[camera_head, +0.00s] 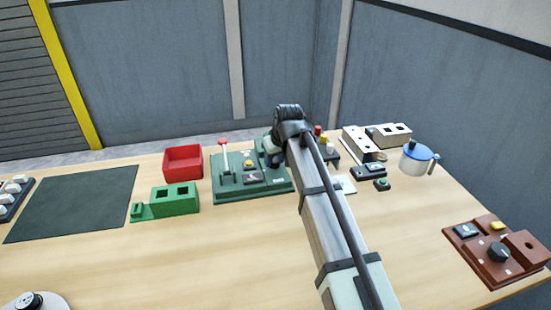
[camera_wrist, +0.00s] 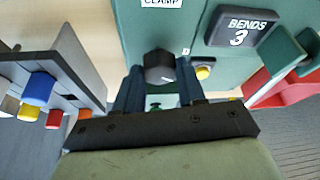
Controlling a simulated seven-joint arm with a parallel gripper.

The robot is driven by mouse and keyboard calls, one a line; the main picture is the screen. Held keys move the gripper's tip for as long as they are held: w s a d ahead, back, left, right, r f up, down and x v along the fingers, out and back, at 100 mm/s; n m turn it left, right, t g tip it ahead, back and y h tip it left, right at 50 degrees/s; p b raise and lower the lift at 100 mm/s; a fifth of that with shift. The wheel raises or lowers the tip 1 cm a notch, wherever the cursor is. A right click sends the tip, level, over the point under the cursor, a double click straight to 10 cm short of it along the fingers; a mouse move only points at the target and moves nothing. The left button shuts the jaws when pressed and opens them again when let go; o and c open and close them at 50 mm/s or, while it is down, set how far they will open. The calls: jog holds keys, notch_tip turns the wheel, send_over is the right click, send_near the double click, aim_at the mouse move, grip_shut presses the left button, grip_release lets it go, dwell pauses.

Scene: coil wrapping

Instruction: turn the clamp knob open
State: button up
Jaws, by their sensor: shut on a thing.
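The clamp knob (camera_wrist: 159,66) is a dark round knob with a white mark, on the green machine (camera_wrist: 140,25) below a label reading CLAMP. My gripper (camera_wrist: 160,76) is shut on the knob in the wrist view, with one dark finger on each side. In the head view the green machine (camera_head: 228,190) stands at the back middle of the table. There my arm hides the knob and the fingers.
Beside the knob are a yellow button (camera_wrist: 203,72) and a display (camera_wrist: 242,33) reading BENDS 3. A lever with a red top (camera_head: 223,143) rises from the machine. A red bin (camera_head: 183,161) and green block (camera_head: 175,200) stand left. A brown panel (camera_head: 470,255) lies right.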

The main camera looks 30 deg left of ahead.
jog(key=m+t+h, duration=0.1)
jog(key=m, duration=0.2)
jog(key=m+h, duration=0.1)
jog(key=m, duration=0.2)
jog(key=shift+s+a+m+t, duration=0.1)
jog(key=shift+a+m+t, duration=0.1)
jog(key=shift+m+t, duration=0.15)
jog(key=m+h, duration=0.2)
jog(key=m, duration=0.3)
dwell(0.4)
jog(key=o, duration=1)
jog(key=shift+o, duration=0.2)
jog(key=v, duration=1.4)
jog(key=shift+s+f, duration=0.15)
jog(key=shift+s, duration=0.1)
